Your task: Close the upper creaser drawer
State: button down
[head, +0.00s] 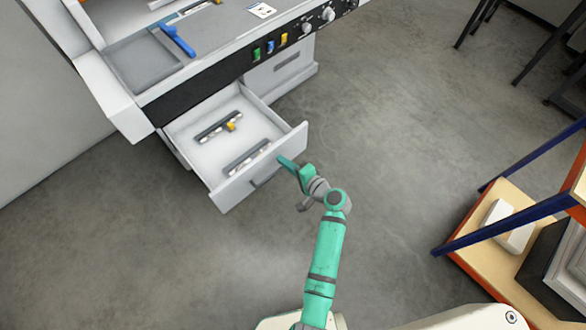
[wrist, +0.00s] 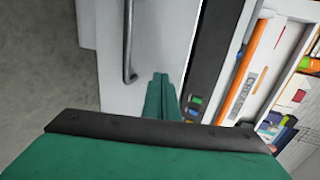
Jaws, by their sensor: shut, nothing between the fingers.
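The upper creaser drawer (head: 205,165) is pulled out from the left part of the creaser (head: 200,50) in the head view. Two dark bars with light parts lie in it, one with a yellow piece. Its white front also shows in the wrist view (wrist: 112,70), with a grey bar handle (wrist: 128,40). My green gripper (head: 283,160) is shut and empty at the right end of the drawer front. In the wrist view my shut fingers (wrist: 159,80) point at the white front, right of the handle. I cannot tell whether they touch it.
A shelf rack (head: 510,150) with orange and blue posts stands at the right, holding a white box (head: 507,226). Dark table legs (head: 475,25) are at the top right. The grey floor between creaser and rack is clear.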

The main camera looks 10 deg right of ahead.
jog(key=shift+w+a, duration=0.35)
jog(key=shift+w, duration=0.3)
jog(key=shift+w, duration=0.1)
